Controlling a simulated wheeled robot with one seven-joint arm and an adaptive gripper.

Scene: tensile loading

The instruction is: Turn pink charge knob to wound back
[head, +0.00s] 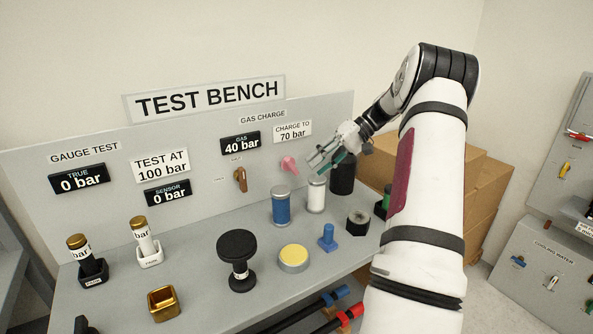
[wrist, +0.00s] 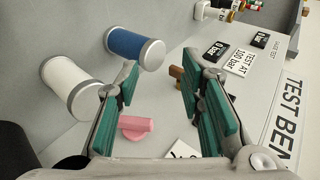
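The pink charge knob (head: 289,164) is on the upright panel of the test bench, below the "CHARGE TO 70 bar" sign (head: 292,130). In the wrist view the pink knob (wrist: 136,128) shows between and beyond the green finger pads. My gripper (head: 328,160) is open and empty, just right of the knob and apart from it. The gripper also shows in the wrist view (wrist: 155,110). The gas display (head: 240,143) reads 40 bar. A brown knob (head: 240,179) is left of the pink one.
A blue cylinder (head: 281,207) and a white cylinder (head: 316,195) stand on the bench below my gripper, with a dark cylinder (head: 343,175) beside them. A black round-topped stand (head: 238,258), yellow-topped disc (head: 293,257) and blue part (head: 327,238) are nearer the front.

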